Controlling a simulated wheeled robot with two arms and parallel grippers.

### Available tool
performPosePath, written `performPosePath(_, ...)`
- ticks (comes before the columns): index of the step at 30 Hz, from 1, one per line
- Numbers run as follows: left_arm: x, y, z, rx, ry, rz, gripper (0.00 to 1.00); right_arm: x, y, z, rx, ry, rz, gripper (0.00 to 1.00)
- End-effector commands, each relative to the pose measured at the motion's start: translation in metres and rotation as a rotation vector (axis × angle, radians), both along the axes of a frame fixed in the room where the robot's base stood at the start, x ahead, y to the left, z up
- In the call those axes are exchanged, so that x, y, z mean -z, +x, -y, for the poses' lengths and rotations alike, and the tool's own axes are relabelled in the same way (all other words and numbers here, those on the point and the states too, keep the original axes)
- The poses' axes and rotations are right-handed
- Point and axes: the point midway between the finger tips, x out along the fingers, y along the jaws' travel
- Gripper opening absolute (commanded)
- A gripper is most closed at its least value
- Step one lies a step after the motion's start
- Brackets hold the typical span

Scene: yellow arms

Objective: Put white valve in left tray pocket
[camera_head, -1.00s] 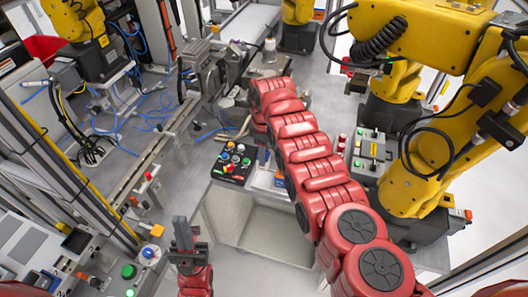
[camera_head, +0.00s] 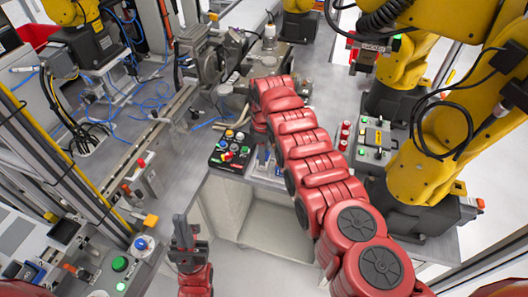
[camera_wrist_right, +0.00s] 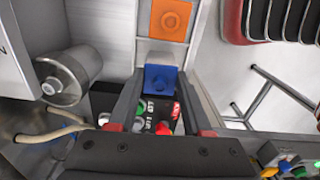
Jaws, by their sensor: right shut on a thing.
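I cannot make out a white valve clearly in either view. A pale tray strip with a blue square pocket (camera_wrist_right: 160,79) and an orange square pocket (camera_wrist_right: 170,19) shows in the right wrist view, with the blue one close ahead of the fingers. My right gripper (camera_wrist_right: 155,103) is shut on a small part between its dark fingers; its shape is unclear against the dark, lettered, red and green clutter there. In the head view my red right arm hides that gripper. My left gripper (camera_head: 183,234) points up, empty, at the lower left; its finger gap is unclear.
A black button panel (camera_head: 231,152) lies on the bench left of my right arm. Several red-capped items (camera_head: 344,134) and a grey control box (camera_head: 374,140) stand to its right, near a large yellow robot arm (camera_head: 415,182).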

Motion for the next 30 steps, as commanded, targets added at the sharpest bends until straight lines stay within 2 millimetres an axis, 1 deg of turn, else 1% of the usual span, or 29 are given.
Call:
performPosePath(10, 0.001, 0.0, 0.0, 0.0, 0.0, 0.0, 0.0, 0.0, 0.0, 0.0, 0.0, 0.0, 0.0, 0.0)
performPosePath(30, 0.011, 0.0, 0.0, 0.0, 0.0, 0.0, 0.0, 0.01, 0.0, 0.0, 0.0, 0.0, 0.001, 0.0)
